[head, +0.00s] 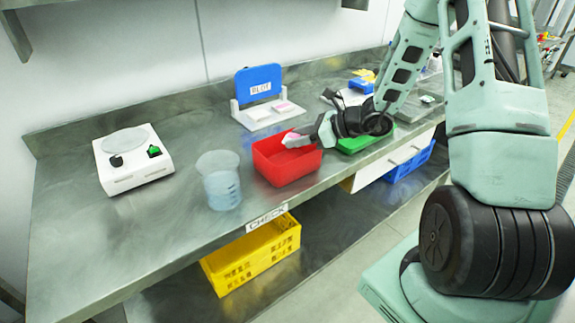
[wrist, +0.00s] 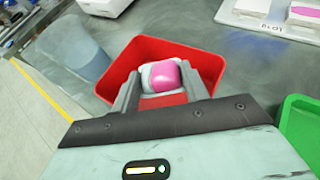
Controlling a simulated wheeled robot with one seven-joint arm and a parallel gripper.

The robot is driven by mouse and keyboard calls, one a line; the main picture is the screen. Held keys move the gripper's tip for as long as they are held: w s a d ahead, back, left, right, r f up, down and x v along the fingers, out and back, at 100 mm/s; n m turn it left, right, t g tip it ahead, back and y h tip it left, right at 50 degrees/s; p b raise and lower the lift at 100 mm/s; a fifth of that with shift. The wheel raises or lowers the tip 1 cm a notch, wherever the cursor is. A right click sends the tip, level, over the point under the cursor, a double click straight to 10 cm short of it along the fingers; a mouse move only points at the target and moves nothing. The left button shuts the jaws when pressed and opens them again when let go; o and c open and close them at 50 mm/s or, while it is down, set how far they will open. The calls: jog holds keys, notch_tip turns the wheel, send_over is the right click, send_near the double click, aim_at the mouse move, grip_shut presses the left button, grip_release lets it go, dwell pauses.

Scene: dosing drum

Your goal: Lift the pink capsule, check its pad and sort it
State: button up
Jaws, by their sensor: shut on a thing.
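The pink capsule (wrist: 165,75), pink with a white part on its left, is between the two fingers of my gripper (wrist: 161,92) in the wrist view. My gripper is shut on it and holds it over the red bin (wrist: 197,51). In the head view my gripper (head: 306,137) reaches in from the right, and the capsule (head: 292,140) shows at its tip above the red bin (head: 270,155). The capsule's underside is hidden. The green bin (head: 352,143) stands right of the red one, partly behind my arm. A pink pad (head: 284,105) lies on the white base of the blue BLOT stand (head: 258,84).
A beaker of bluish liquid (head: 222,184) stands close left of the red bin. A white device with a round plate (head: 132,160) is farther left. A CHECK label (head: 267,218) is on the bench's front edge. A yellow crate (head: 252,252) is below. The bench's left front is clear.

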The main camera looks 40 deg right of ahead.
jog(key=shift+f, duration=0.1)
jog(key=o, duration=1)
jog(key=shift+o, duration=0.2)
jog(key=v, duration=1.7)
jog(key=shift+s+d+b, duration=0.15)
jog(key=shift+d+b, duration=0.1)
jog(key=shift+b, duration=0.05)
